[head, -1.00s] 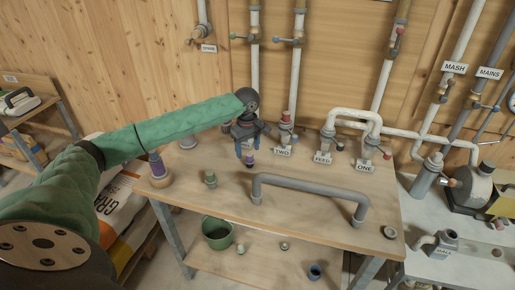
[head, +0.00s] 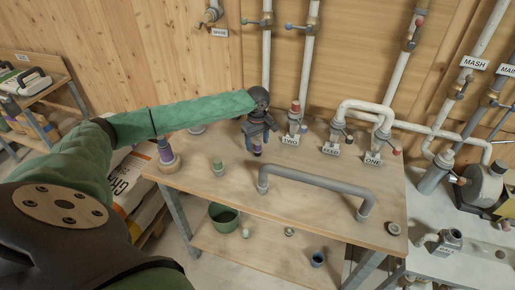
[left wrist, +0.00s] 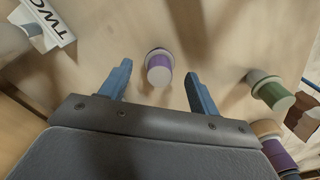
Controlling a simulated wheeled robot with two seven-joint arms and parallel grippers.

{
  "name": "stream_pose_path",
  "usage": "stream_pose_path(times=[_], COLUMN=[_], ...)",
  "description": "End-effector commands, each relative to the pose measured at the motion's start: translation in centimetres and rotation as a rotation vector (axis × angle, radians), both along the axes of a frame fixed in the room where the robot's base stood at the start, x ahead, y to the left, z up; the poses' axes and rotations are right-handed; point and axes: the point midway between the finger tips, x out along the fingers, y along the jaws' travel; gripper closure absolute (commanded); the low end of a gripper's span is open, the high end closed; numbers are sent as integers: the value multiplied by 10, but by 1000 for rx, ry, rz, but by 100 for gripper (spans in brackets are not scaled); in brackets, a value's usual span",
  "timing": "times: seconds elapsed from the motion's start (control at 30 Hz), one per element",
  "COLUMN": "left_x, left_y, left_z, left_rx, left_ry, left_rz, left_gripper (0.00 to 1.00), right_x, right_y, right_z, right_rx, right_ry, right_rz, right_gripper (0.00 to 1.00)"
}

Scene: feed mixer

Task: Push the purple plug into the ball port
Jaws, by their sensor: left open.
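The purple plug (head: 257,151) stands on the wooden bench, just below my left gripper (head: 257,143). In the left wrist view the plug (left wrist: 159,68) is purple with a pale end and a light collar. The left gripper (left wrist: 160,80) is open, with one blue finger on each side of the plug and a visible gap to each. A grey fitting (head: 451,238) on the right-hand metal table carries a small label that may read BALL; its opening is only partly clear. My right gripper is not in view.
A green plug (head: 217,168) stands left of the purple one. A purple-topped piece (head: 166,155) stands near the bench's left end. Labelled pipe ports, including TWO (head: 290,141), line the back.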

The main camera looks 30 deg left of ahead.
Motion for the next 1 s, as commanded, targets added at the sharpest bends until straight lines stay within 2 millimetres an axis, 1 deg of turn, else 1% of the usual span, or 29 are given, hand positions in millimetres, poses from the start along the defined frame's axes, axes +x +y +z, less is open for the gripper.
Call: stream_pose_path(times=[0.07, 0.2, 0.47, 0.5, 0.57, 0.6, 0.73, 0.77, 0.8, 1.0], left_x=[0, 0, 0, 0, 0, 0, 0, 0, 0, 0], left_y=[0, 0, 0, 0, 0, 0, 0, 0, 0, 0], left_z=[-8, -18, -20, -20, -20, -20, -20, -20, -20, -20], left_rx=[-1, -1, 0, 0, 0, 0, 0, 0, 0, 0], left_ry=[1, -1, -1, -1, -1, -1, -1, -1, -1, -1], left_rz=[0, 0, 0, 0, 0, 0, 0, 0, 0, 0], left_gripper=[38, 38, 38, 42, 54, 62, 87, 87, 91, 91], right_x=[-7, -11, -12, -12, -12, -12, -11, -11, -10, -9], right_y=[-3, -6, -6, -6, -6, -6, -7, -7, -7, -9], right_z=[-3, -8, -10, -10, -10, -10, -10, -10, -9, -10], right_rx=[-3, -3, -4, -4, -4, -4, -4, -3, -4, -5], right_ry=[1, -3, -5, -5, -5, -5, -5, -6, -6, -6], right_rz=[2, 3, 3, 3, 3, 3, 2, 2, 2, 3], right_gripper=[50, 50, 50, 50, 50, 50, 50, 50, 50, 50])
